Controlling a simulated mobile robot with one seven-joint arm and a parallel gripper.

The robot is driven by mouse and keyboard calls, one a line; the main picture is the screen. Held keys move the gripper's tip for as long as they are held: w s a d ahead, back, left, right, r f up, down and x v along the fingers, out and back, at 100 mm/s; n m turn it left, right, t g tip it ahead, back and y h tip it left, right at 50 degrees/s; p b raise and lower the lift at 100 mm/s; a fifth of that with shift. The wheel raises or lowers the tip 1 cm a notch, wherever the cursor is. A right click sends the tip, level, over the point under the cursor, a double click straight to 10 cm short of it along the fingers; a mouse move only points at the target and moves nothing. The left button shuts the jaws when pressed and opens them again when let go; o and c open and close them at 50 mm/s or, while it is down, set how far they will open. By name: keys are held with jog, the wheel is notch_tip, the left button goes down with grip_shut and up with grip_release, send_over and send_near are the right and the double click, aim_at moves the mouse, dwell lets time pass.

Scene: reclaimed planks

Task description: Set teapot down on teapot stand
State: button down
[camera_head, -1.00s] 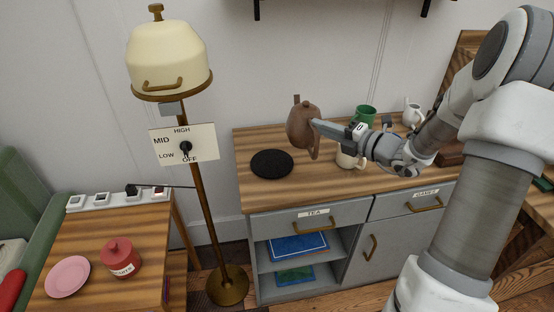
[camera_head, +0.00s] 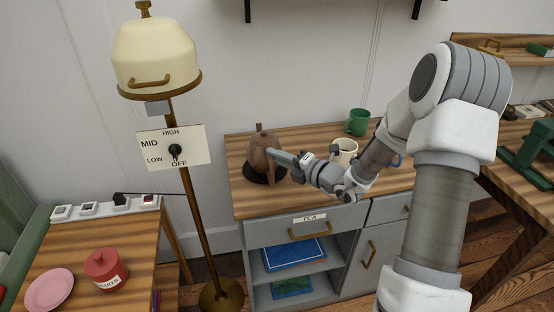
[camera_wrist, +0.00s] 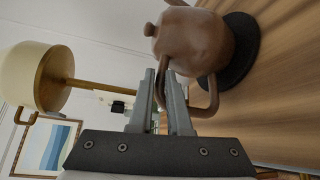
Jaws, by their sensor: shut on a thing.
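The brown teapot (camera_head: 262,152) is upright at the round black teapot stand (camera_head: 262,177) on the wooden counter. In the wrist view the teapot (camera_wrist: 192,42) overlaps the dark stand (camera_wrist: 243,48), and its base is at or just above the stand's surface; I cannot tell if they touch. My gripper (camera_head: 281,158) reaches in from the right. In the wrist view my gripper (camera_wrist: 168,82) is shut on the teapot's handle (camera_wrist: 207,108). The teapot and gripper hide part of the stand in the head view.
A cream mug (camera_head: 346,146) and a green mug (camera_head: 358,121) stand on the counter (camera_head: 310,192) to the right. A lamp with a brass pole (camera_head: 190,220) and a switch plate (camera_head: 172,148) stands left of the counter. The counter's front left is clear.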

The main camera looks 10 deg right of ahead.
jog(key=shift+r, duration=0.15)
jog(key=c, duration=0.9)
grip_release()
jog(key=shift+f, duration=0.2)
jog(key=shift+o, duration=0.2)
jog(key=p+v, duration=0.2)
jog(key=v, duration=1)
jog(key=shift+r, duration=0.15)
